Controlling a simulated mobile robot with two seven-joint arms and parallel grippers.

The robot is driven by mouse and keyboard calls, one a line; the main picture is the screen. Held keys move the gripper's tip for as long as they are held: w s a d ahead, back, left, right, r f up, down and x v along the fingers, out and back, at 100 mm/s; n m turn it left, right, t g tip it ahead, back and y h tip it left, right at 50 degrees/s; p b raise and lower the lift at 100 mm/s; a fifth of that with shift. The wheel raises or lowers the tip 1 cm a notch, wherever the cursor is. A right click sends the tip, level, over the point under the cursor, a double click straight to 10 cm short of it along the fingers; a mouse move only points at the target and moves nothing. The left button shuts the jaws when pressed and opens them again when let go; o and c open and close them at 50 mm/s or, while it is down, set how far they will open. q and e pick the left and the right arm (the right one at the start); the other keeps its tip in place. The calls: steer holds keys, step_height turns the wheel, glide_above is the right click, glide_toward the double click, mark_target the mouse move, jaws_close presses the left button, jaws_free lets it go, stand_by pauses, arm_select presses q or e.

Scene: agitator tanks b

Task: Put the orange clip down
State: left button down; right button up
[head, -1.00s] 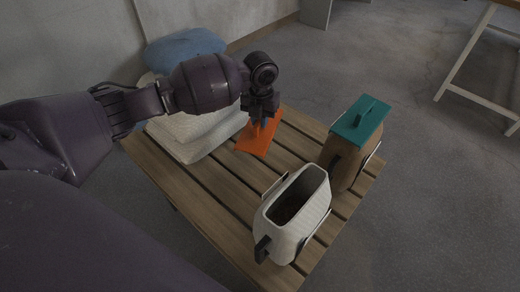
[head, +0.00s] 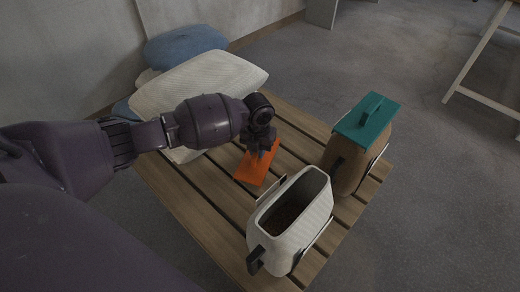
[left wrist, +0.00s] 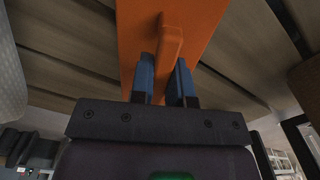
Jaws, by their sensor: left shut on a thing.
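The orange clip (head: 255,168) is a flat orange plate with a raised grip bar. In the head view it is low over, or on, the wooden slatted table (head: 205,195), behind the white container; I cannot tell whether it touches the slats. My left gripper (head: 262,152) is above it, pointing down. In the left wrist view the clip (left wrist: 205,22) fills the top middle, and its bar lies between the two blue fingers of my left gripper (left wrist: 164,78), which is shut on it. My right gripper is not in view.
An open white container (head: 300,205) with dark contents stands at the table's front. A brown container (head: 345,170) with a teal lid (head: 367,120) stands to its right. White cushions (head: 205,85) and a blue cushion (head: 185,44) lie behind my arm. Bare slats lie left of the white container.

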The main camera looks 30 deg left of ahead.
arm_select(q)
steer(key=shift+f, duration=0.15)
steer(key=c, duration=1.1)
jaws_free()
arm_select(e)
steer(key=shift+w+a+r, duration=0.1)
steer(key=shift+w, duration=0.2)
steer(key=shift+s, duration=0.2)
arm_select(q)
step_height(320, 180, up, 12)
steer(key=p, duration=0.3)
steer(key=shift+r, duration=0.2)
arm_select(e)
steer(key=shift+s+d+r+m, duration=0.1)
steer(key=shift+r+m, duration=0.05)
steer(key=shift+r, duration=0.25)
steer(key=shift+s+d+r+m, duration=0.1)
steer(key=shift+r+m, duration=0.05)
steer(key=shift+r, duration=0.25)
